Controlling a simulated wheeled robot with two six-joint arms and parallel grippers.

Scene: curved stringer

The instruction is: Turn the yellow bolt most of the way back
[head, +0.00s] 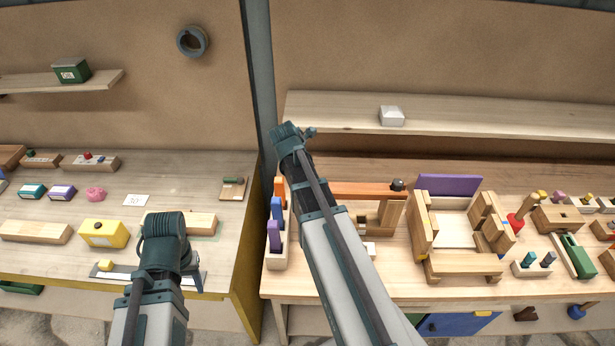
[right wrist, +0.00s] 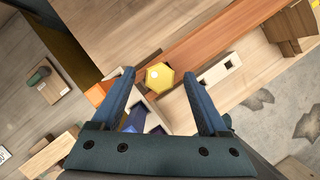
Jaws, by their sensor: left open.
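The yellow bolt (right wrist: 159,76) has a six-sided head and shows in the right wrist view at the end of a long orange-brown beam (right wrist: 215,45). My right gripper (right wrist: 159,75) is open there, one blue finger on each side of the bolt head, with gaps at both sides. In the head view the bolt is hidden behind my right arm. The beam also shows in the head view (head: 358,189), with a dark knob (head: 397,185) at its right end. My left gripper (head: 165,243) is low over the left bench; its fingertips are hidden.
A rack with orange, blue and purple blocks (head: 276,262) stands left of my right arm. A yellow box (head: 103,234) and a wooden block (head: 36,232) lie on the left bench. A wooden cradle with a purple panel (head: 448,186) stands right. A shelf (head: 480,117) runs above.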

